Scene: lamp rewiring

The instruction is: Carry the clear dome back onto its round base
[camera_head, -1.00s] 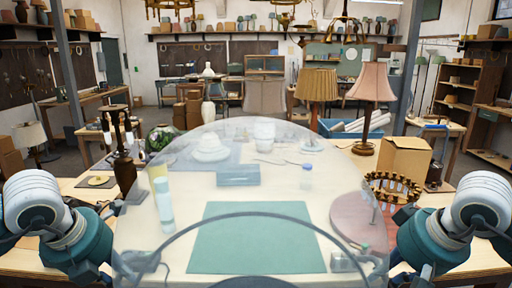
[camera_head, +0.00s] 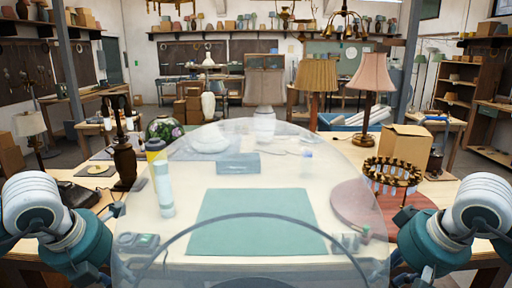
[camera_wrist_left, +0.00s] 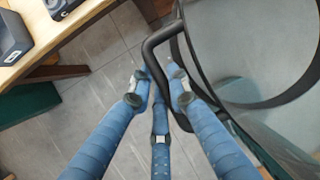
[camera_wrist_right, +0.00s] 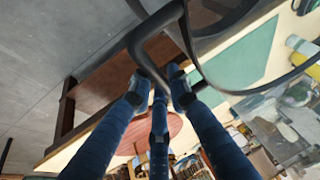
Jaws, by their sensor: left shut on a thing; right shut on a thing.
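The clear dome (camera_head: 260,150) fills the middle of the head view, upright on edge toward me, with the worktable visible through it. Its dark rim curves across its lower part. My left gripper (camera_wrist_left: 160,86) is shut on a black bar handle (camera_wrist_left: 150,45) at the dome's side. My right gripper (camera_wrist_right: 160,82) is shut on a matching handle (camera_wrist_right: 137,42). In the head view the fingers are mostly hidden or blurred behind the dome. A round dusky-pink disc (camera_head: 352,203) lies on the right of the table; I cannot tell whether it is the base.
A green mat (camera_head: 257,222) lies on the worktable. A pink-shaded lamp (camera_head: 371,75) and a tan-shaded lamp (camera_head: 315,78) stand behind. A dark candlestick (camera_head: 124,160) stands left.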

